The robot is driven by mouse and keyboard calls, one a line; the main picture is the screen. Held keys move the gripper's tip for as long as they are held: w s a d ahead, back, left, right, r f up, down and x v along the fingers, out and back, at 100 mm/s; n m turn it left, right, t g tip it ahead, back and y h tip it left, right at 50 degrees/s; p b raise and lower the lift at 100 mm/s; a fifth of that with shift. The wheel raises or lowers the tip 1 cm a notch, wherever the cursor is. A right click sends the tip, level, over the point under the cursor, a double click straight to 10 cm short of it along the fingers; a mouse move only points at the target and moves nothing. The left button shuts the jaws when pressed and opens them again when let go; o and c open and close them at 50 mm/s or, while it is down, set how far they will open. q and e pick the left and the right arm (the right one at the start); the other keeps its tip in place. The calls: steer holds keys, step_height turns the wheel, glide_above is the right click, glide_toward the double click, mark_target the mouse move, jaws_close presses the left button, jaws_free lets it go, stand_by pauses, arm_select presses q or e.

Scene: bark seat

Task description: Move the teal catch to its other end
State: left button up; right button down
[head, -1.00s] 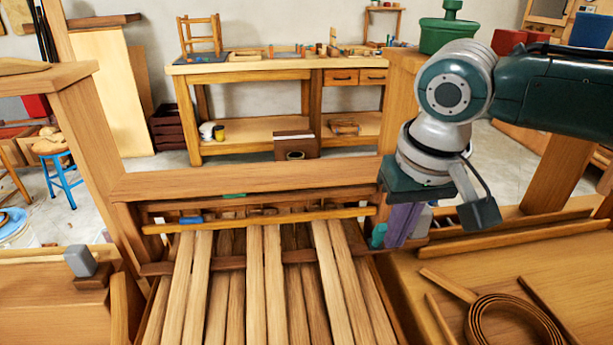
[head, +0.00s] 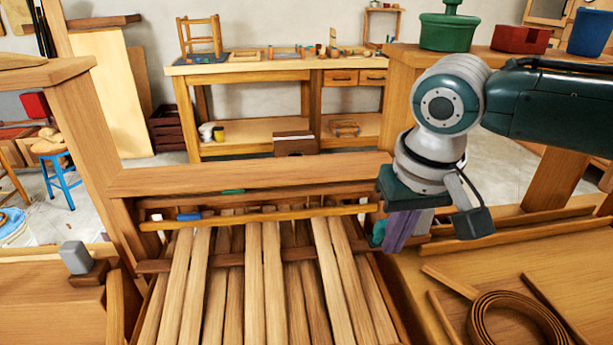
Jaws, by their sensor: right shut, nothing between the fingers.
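The teal catch (head: 379,232) is a small rounded piece at the right end of the slatted frame, beside the right post. It is partly hidden by my right gripper (head: 397,240), whose purple fingers point down just to its right. The right gripper is shut with nothing between its fingers. I cannot tell whether the fingers touch the catch. A pale wooden bar (head: 270,216) crosses above the slats (head: 265,280) and ends near the catch. My left gripper is out of view.
A blue piece (head: 188,216) sits at the bar's left end and a green piece (head: 232,191) behind it. A thick beam (head: 250,175) runs behind. A coiled strip (head: 515,318) lies on the right bench. A grey block (head: 76,257) stands at left.

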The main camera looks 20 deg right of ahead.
mark_target(384, 219)
steer(key=shift+w+d+f+b, duration=0.1)
steer(key=shift+w+d+b, duration=0.15)
steer(key=shift+w+b, duration=0.65)
steer(key=shift+w+d+b, duration=0.2)
steer(key=shift+w+b, duration=0.5)
steer(key=shift+w, duration=0.45)
steer(key=r+p, duration=0.2)
steer(key=p, duration=0.1)
steer(key=s+r+p, duration=0.1)
steer(key=r+p, duration=0.4)
steer(key=p, duration=0.2)
steer(key=shift+s+a+r, duration=0.1)
steer(key=shift+s+r, duration=0.1)
steer(key=shift+r, duration=0.1)
steer(key=shift+s+r+p, duration=0.1)
steer(key=shift+r+p, duration=0.25)
steer(key=shift+p, duration=0.35)
